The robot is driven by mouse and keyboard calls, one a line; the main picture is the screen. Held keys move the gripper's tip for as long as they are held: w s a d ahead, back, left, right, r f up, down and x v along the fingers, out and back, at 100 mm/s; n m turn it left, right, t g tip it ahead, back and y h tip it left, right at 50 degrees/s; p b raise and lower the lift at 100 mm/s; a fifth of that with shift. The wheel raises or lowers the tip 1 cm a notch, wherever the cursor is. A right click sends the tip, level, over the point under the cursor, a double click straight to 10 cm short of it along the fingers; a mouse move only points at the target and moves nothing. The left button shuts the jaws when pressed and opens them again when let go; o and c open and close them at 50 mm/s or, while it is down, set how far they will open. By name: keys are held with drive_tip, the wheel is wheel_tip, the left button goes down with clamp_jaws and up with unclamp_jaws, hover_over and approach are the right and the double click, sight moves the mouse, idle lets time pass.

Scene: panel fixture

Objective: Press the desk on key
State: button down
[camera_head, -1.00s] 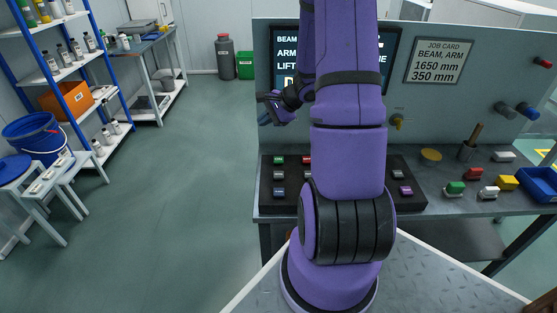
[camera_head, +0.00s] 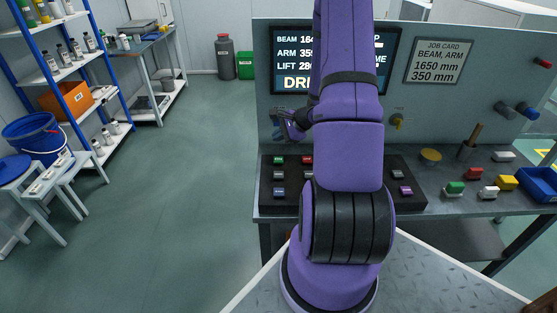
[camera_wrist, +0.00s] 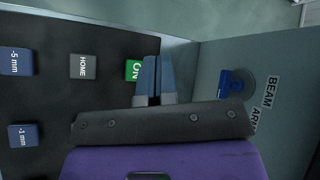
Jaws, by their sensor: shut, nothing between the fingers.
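The green ON key (camera_head: 279,160) sits at the back left corner of the black key panel (camera_head: 265,207) on the desk. In the wrist view the ON key (camera_wrist: 133,70) is partly covered by my fingers. My gripper (camera_wrist: 153,62) is shut and empty, its blue fingertips just beside the ON key in that picture; I cannot tell whether they touch it. In the head view my gripper (camera_head: 278,127) is above the back left of the panel, partly hidden by my wrist.
The HOME key (camera_wrist: 83,66) and blue -5 mm key (camera_wrist: 16,61) lie near the ON key. An upright board with a screen (camera_head: 290,60) and a blue BEAM knob (camera_wrist: 232,82) stands behind. Several loose coloured blocks, including a green one (camera_head: 455,188), lie at right.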

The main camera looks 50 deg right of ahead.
sight(279, 160)
drive_tip(key=shift+f, duration=3.3)
drive_tip(key=shift+f, duration=0.2)
drive_tip(key=shift+f, duration=0.2)
drive_tip(key=shift+f, duration=0.45)
drive_tip(key=shift+r, duration=0.2)
idle(0.3)
drive_tip(key=shift+r, duration=0.7)
drive_tip(key=shift+r, duration=2.5)
